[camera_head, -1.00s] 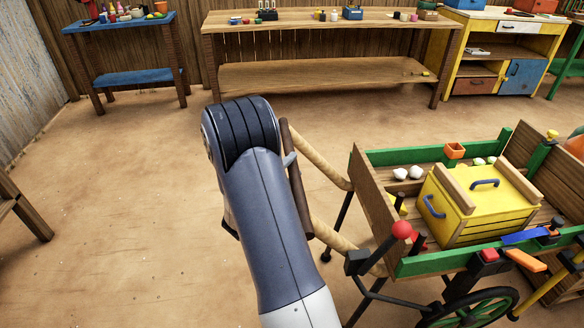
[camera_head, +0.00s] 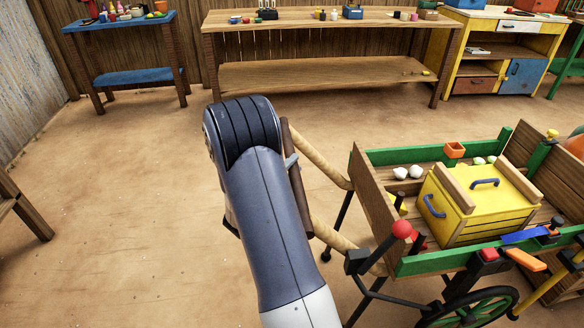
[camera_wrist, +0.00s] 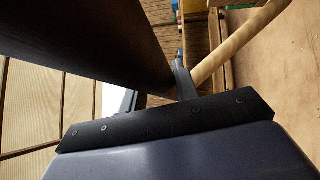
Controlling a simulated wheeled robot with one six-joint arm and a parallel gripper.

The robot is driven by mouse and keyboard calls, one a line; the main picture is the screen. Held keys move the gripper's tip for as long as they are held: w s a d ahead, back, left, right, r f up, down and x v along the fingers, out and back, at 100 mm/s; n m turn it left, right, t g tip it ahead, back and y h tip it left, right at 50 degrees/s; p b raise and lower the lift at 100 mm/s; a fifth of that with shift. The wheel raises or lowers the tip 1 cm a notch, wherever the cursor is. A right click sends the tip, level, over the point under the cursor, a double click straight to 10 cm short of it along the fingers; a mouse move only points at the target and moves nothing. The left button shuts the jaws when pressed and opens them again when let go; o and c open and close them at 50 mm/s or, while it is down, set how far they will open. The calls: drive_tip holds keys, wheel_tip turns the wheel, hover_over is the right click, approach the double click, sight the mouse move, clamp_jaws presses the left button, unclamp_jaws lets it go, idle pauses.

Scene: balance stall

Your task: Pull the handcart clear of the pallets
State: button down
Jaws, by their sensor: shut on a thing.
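The handcart (camera_head: 372,200) stands at the right in the head view, with wood and green sides, a green spoked wheel and two pale wooden shafts. Its dark crossbar handle (camera_head: 297,185) joins the shafts at their left ends. My gripper (camera_head: 289,160) is mostly hidden behind my arm, with one grey finger showing at the bar. In the wrist view, my gripper (camera_wrist: 158,92) is shut on the dark handle (camera_wrist: 105,40), and a pale shaft (camera_wrist: 240,40) runs off beyond it. I cannot make out the pallets for sure; slatted wood (camera_head: 568,292) shows at the right edge.
The cart carries a yellow crate (camera_head: 470,205), white round things and an orange pot. A long wooden bench (camera_head: 325,75), a blue table (camera_head: 130,77) and a yellow cabinet (camera_head: 500,55) stand along the back. The dirt floor left of the cart (camera_head: 120,200) is clear.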

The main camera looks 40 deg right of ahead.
drive_tip(key=shift+a, duration=0.1)
drive_tip(key=w+a+b, duration=0.3)
drive_tip(key=w+a, duration=0.1)
drive_tip(key=a, duration=0.3)
drive_tip(key=w+a+b, duration=0.3)
drive_tip(key=w+a, duration=0.2)
drive_tip(key=a, duration=0.3)
drive_tip(key=shift+w+a, duration=0.25)
drive_tip(key=shift+w, duration=0.05)
drive_tip(key=c, duration=1.3)
unclamp_jaws()
drive_tip(key=shift+w+a, duration=0.1)
drive_tip(key=shift+a, duration=0.1)
drive_tip(key=shift+o, duration=1)
drive_tip(key=shift+d, duration=0.1)
drive_tip(key=v, duration=1)
drive_tip(key=shift+a+p, duration=0.35)
drive_tip(key=shift+a, duration=0.05)
